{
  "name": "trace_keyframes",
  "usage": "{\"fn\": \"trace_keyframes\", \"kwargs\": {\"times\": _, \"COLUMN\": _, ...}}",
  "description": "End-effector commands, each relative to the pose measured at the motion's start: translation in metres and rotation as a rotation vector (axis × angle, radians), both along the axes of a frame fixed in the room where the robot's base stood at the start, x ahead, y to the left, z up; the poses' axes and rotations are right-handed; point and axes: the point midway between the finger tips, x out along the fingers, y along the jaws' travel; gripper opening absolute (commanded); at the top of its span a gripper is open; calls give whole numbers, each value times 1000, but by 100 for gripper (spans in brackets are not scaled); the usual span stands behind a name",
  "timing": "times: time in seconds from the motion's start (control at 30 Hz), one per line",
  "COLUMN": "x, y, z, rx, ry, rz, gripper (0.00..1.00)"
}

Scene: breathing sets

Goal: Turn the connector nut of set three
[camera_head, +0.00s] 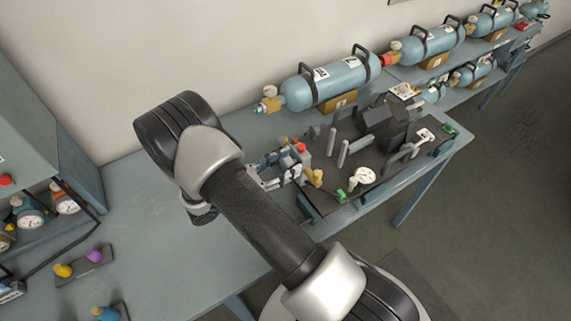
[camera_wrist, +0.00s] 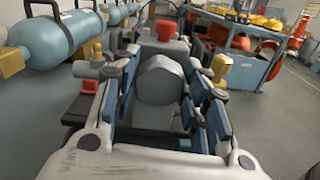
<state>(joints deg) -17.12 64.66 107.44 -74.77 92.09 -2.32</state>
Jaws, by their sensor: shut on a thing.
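My gripper (camera_head: 272,172) is at the left end of the dark board (camera_head: 322,203) on the table, beside a red-topped fitting and a brass fitting. In the wrist view my gripper (camera_wrist: 160,98) has its blue-padded fingers on both sides of a grey rounded part, which looks like the connector nut (camera_wrist: 160,78). The fingers are shut on it. Behind it stands the red knob (camera_wrist: 166,29), which also shows in the head view (camera_head: 300,147). In the head view my fingers largely hide the nut. I cannot read a set number here.
A large blue cylinder (camera_head: 328,80) with black handles lies behind the board. A brass fitting (camera_head: 315,177), a white gauge (camera_head: 364,175) and grey upright rods stand on the board. More cylinders (camera_head: 432,46) lie farther right.

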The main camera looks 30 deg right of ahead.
Motion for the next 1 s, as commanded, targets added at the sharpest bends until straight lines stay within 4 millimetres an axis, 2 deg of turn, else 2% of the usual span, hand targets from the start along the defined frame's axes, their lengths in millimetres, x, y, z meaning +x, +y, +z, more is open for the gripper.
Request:
{"fn": "trace_keyframes", "kwargs": {"times": 0.43, "x": 0, "y": 0, "z": -1, "rx": 3, "ry": -82, "rz": 0, "gripper": 17}}
{"fn": "trace_keyframes", "kwargs": {"times": 1.0, "x": -1, "y": 0, "z": -2, "rx": 16, "ry": -510, "rz": 0, "gripper": 17}}
